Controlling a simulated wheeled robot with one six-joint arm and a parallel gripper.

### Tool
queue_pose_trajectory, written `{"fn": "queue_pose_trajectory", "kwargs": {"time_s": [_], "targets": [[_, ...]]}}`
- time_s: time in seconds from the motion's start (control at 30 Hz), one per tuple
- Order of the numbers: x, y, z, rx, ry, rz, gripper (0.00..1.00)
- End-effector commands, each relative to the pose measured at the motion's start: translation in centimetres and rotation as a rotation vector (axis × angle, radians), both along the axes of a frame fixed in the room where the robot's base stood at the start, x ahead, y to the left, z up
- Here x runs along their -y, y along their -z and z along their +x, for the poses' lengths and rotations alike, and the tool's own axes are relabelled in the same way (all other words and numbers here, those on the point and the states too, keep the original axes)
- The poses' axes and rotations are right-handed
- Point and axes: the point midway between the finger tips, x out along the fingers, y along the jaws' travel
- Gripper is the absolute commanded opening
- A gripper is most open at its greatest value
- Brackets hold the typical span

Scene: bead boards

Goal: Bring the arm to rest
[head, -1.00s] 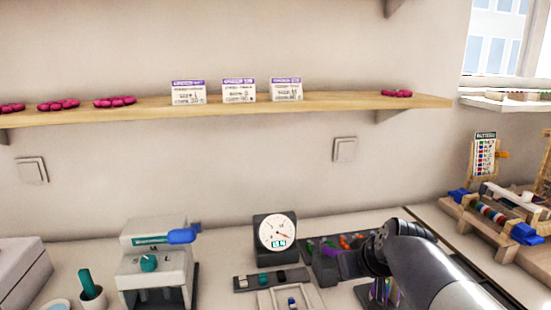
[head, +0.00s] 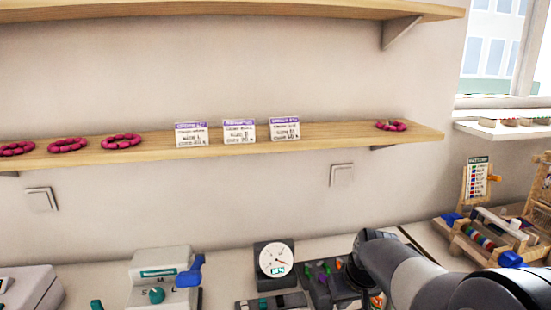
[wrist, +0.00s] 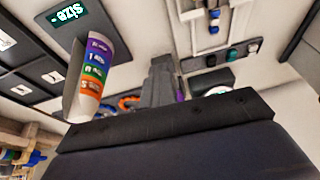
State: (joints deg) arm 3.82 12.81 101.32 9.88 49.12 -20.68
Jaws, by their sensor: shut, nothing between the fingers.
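My arm (head: 410,272) reaches in from the lower right in the head view, bent over the back of the worktop. My gripper is hidden or out of frame there. In the wrist view my gripper (wrist: 162,68) shows as a narrow grey shape above a dark bar, with its fingers together. I see nothing held between them.
A dial gauge (head: 274,259), a pale machine with a blue handle (head: 160,275) and a dark tray of coloured pieces (head: 322,278) stand near my arm. A wooden bead stand (head: 495,235) is at right. A colour-banded card (wrist: 95,75) is close in the wrist view.

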Motion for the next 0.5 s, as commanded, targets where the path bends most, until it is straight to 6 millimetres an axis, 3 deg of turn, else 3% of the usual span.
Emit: {"fn": "queue_pose_trajectory", "kwargs": {"time_s": [0.03, 0.5], "targets": [[-0.3, -4.8, 3.4, 0.109, 0.003, 0.001, 0.0], [-0.3, -6.5, 4.1, -0.005, 0.007, -0.041, 0.0]]}}
